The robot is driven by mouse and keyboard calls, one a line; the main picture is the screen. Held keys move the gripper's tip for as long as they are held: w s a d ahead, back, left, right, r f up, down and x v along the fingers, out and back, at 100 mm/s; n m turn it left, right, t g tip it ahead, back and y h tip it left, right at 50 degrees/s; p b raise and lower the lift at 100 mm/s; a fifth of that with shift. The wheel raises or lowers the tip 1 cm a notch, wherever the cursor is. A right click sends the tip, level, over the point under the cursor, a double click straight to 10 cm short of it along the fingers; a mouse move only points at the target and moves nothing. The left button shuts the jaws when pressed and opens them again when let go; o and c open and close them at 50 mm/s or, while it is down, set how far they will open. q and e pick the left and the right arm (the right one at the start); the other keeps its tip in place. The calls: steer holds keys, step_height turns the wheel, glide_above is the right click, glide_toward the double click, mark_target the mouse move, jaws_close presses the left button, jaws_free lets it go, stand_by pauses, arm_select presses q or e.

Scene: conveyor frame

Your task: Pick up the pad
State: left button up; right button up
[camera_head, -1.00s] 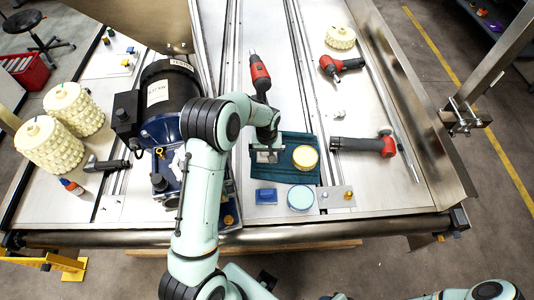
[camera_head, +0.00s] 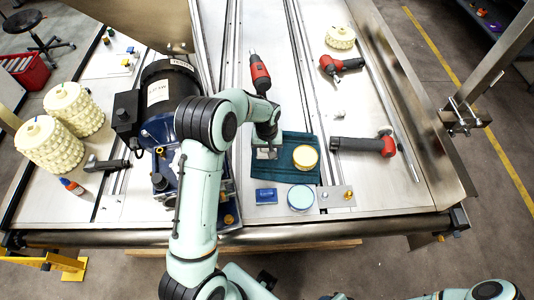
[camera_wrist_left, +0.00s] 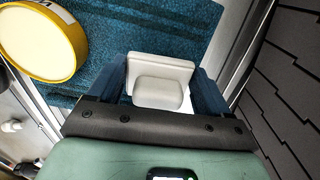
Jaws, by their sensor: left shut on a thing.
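A light grey pad (camera_head: 267,154), a plate with a rounded raised block, is at the left part of a teal cloth. It shows in the left wrist view (camera_wrist_left: 160,80) between two dark blue fingers. My left gripper (camera_head: 265,146) points down and is shut on the pad; its grip is clearest in the wrist view (camera_wrist_left: 160,92). I cannot tell whether the pad touches the cloth or hangs just above it. The underside of the pad is hidden. My right gripper is out of view.
The teal cloth (camera_head: 299,177) carries a yellow round tin (camera_head: 305,156) right of the pad. A blue box (camera_head: 265,196) and a light blue tin (camera_head: 300,198) stand in front. A large motor (camera_head: 166,95) is left; a red-black tool (camera_head: 260,75) lies behind, others lie right.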

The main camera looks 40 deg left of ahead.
arm_select(q)
step_height(320, 180, up, 18)
steer(key=p, duration=0.1)
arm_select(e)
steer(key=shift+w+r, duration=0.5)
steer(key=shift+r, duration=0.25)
arm_select(q)
steer(key=shift+f, duration=0.15)
steer(key=shift+o, duration=0.9)
steer(key=shift+c, duration=0.3)
steer(key=shift+f, duration=0.1)
stand_by(0.3)
